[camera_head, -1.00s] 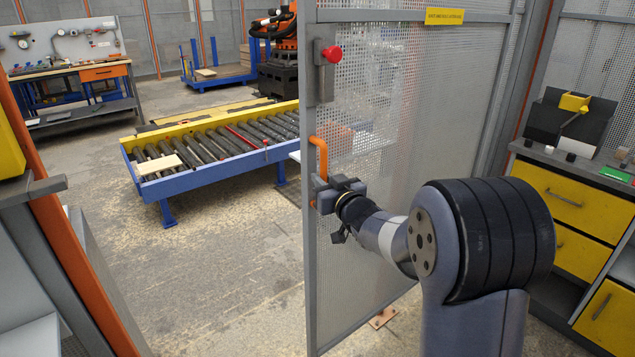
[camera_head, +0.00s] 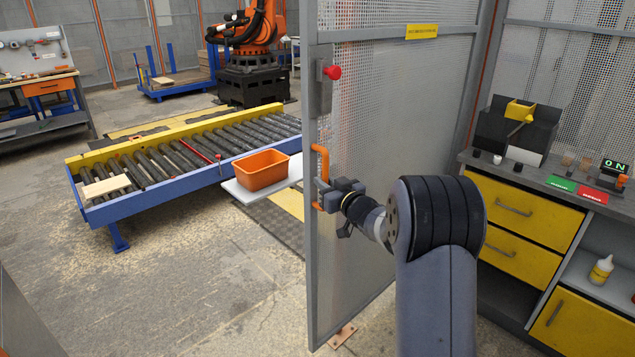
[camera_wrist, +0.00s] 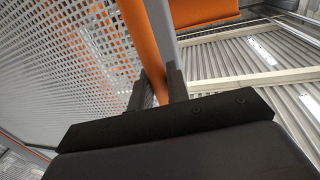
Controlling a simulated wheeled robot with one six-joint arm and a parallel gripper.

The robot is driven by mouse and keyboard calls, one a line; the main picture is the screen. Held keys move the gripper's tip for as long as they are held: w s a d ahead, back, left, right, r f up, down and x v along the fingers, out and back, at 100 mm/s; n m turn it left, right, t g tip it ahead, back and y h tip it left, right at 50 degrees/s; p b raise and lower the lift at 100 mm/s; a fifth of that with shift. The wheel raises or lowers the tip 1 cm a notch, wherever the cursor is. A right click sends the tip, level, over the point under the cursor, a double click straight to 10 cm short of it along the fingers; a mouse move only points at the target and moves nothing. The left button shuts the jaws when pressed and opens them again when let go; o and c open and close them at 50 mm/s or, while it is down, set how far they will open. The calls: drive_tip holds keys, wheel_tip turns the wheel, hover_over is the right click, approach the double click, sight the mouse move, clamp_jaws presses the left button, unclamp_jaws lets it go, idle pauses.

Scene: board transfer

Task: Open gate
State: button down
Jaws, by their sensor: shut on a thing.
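The gate (camera_head: 385,130) is a grey framed panel of perforated mesh with a yellow label near its top. It stands swung open, with a wide gap to its left. An orange handle (camera_head: 319,160) is on its left edge, below a red knob (camera_head: 332,72). My gripper (camera_head: 326,196) is at the lower part of the handle and shut on it. In the wrist view the two dark fingers (camera_wrist: 158,88) close around the orange handle (camera_wrist: 138,40). The fingers hide the gripped part of the handle.
A roller conveyor (camera_head: 150,203) with a wooden board (camera_head: 106,187) lies beyond the gate. An orange bin (camera_head: 260,169) sits on a white shelf beside it. A yellow-drawer bench (camera_head: 520,215) stands to the right.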

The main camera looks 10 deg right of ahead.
drive_tip(key=shift+w+d, duration=0.1)
idle(0.3)
drive_tip(key=c, duration=1.4)
unclamp_jaws()
drive_tip(key=b+v, duration=0.1)
drive_tip(key=v, duration=0.9)
drive_tip(key=shift+s, duration=0.4)
drive_tip(key=shift+d, duration=0.1)
